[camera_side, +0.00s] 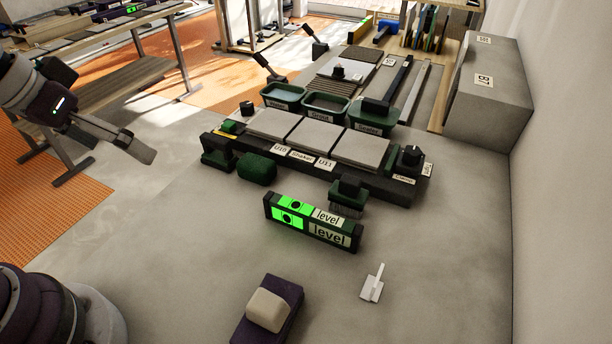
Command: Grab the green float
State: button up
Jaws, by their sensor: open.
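A dark block with a raised handle-like top, which looks like the green float (217,155), stands on the grey floor at the left end of the long black tray. Its green is hard to make out at this size. A dark green sponge-like block (257,168) lies just to its right, in front of the tray. My gripper (128,142) is at the left of the picture, above the floor and well apart from the float. It is open, with nothing visible between its fingers.
The black tray (393,190) holds several pale tiles. A brush (347,197), a green-lit level (334,235), a small white trowel (373,288) and a purple-based block (262,330) are nearer the camera. Green tubs (284,98) stand behind. The floor between gripper and float looks clear.

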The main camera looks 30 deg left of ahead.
jog(key=w+d+f+n+h, duration=0.3)
jog(key=d+f+n+h, duration=0.1)
jog(key=f, duration=0.1)
jog(key=n+t+y, duration=0.5)
jog(key=n+t, duration=0.4)
jog(key=n, duration=2.1)
send_near(211, 140)
jog(key=shift+w+d+r, duration=0.1)
jog(key=shift+w+d, duration=0.15)
jog(key=shift+w, duration=0.1)
jog(key=shift+a+f+n+g, duration=0.2)
jog(key=shift+f+n+g, duration=0.1)
jog(key=shift+n, duration=0.3)
jog(key=shift+w+f, duration=0.1)
jog(key=shift+f, duration=0.15)
jog(key=x, duration=0.3)
jog(key=shift+w+d+r, duration=0.1)
jog(key=shift+w+r, duration=0.1)
jog(key=shift+w, duration=0.1)
jog(key=shift+r+x, duration=0.2)
jog(key=shift+x, duration=3)
